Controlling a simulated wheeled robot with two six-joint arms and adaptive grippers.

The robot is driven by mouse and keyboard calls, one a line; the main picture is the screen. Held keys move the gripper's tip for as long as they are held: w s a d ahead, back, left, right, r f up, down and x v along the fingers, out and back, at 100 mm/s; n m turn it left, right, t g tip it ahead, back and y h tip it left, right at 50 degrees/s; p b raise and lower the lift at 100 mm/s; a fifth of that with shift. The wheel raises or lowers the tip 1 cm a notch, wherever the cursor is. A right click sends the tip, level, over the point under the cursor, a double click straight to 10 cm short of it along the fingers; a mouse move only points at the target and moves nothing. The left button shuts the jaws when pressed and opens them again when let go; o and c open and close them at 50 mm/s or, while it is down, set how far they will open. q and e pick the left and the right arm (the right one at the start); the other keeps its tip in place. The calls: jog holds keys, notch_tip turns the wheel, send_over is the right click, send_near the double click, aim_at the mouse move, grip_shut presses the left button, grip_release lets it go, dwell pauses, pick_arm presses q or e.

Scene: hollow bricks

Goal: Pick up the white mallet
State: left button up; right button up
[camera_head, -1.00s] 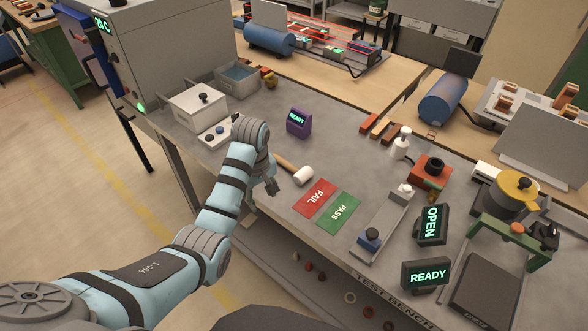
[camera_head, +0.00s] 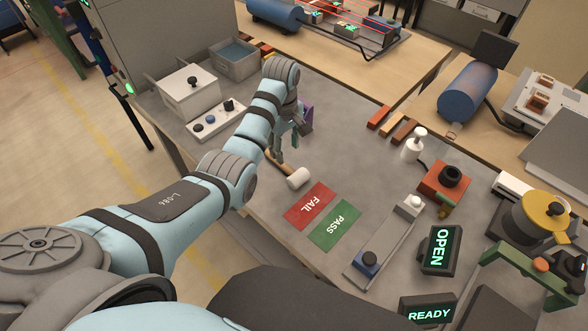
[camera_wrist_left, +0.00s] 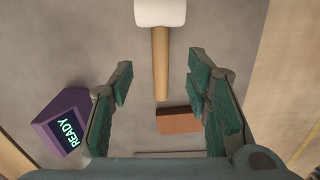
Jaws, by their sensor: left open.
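The white mallet lies on the grey bench top. Its white head (camera_head: 299,178) and part of its wooden handle show in the head view, beside the red FAIL mat. In the left wrist view its head (camera_wrist_left: 160,12) is at the top edge and its handle (camera_wrist_left: 160,62) points down between my open fingers. My left gripper (camera_head: 287,146) is open and empty, above the bench by the handle; its fingers also show in the left wrist view (camera_wrist_left: 160,85). The fingers look apart from the handle on both sides. My right gripper is not in view.
A purple READY display (camera_wrist_left: 64,130) stands close to the left finger in the wrist view. A reddish-brown block (camera_wrist_left: 178,120) lies near the handle's end. The FAIL mat (camera_head: 309,205) and green PASS mat (camera_head: 334,225) lie nearby. A white box (camera_head: 190,92) stands behind, left.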

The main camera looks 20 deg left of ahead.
aim_at(284, 164)
pick_arm(q)
jog(key=f, duration=0.1)
jog(key=s+f, duration=0.1)
jog(key=shift+a+f, duration=0.25)
jog(key=shift+f, duration=0.1)
jog(key=f, duration=0.2)
jog(key=w+f+b, duration=0.1)
jog(key=f, duration=0.1)
jog(key=w+f+b, duration=0.1)
jog(key=f, duration=0.1)
jog(key=shift+a, duration=0.25)
jog(key=shift+s+r, duration=0.15)
jog(key=shift+s, duration=0.15)
jog(key=shift+c, duration=0.7)
grip_shut()
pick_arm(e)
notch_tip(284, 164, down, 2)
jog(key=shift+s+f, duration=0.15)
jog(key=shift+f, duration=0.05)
